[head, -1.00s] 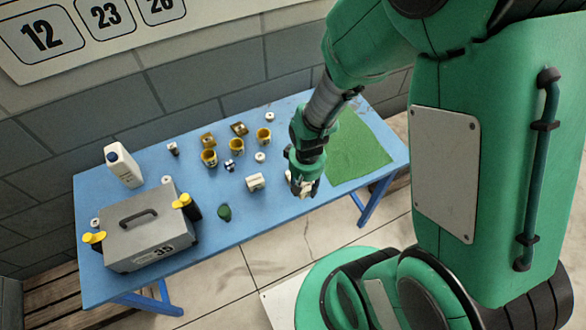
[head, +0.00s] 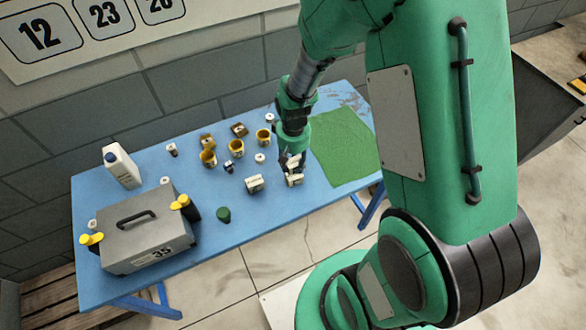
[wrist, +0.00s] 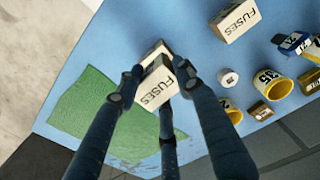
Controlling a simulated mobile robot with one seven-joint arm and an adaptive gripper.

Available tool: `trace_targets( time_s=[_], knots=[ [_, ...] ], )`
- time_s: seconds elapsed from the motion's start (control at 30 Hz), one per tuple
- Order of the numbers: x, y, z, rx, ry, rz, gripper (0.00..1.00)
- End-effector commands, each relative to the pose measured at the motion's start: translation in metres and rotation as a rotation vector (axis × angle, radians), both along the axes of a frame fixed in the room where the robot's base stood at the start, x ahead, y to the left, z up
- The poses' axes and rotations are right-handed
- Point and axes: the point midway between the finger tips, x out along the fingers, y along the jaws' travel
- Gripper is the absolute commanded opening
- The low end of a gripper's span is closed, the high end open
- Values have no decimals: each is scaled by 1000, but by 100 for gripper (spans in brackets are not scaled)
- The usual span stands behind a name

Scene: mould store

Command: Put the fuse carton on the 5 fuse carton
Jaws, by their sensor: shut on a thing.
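My gripper (head: 292,163) is shut on a small white fuse carton (wrist: 156,86), whose side reads FUSES in the wrist view. A second white carton (head: 295,180) stands on the blue table right below my gripper; part of it shows past the held carton in the wrist view (wrist: 157,52). I cannot tell whether the two cartons touch. A third carton (head: 254,184), marked FUSES in the wrist view (wrist: 233,18), stands apart to the left. No number 5 is readable on any carton.
The blue table (head: 250,222) also bears yellow cups (head: 237,148), small white rolls, a dark green lid (head: 223,215), a grey case (head: 150,235) and a white bottle (head: 122,167). A green mat (head: 342,147) lies to the right.

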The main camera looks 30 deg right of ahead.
Motion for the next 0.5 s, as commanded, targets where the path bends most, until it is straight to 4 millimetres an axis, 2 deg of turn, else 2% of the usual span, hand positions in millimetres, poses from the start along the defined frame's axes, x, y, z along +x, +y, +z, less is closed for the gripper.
trace_targets(
  time_s=[0.17, 0.4, 0.5],
  knots=[
    [0, 0, -8, 0, 1, 0, 4],
    [0, 0, -33, 0, 0, 0, 4],
    [0, 0, -36, 0, 0, 0, 4]
  ],
)
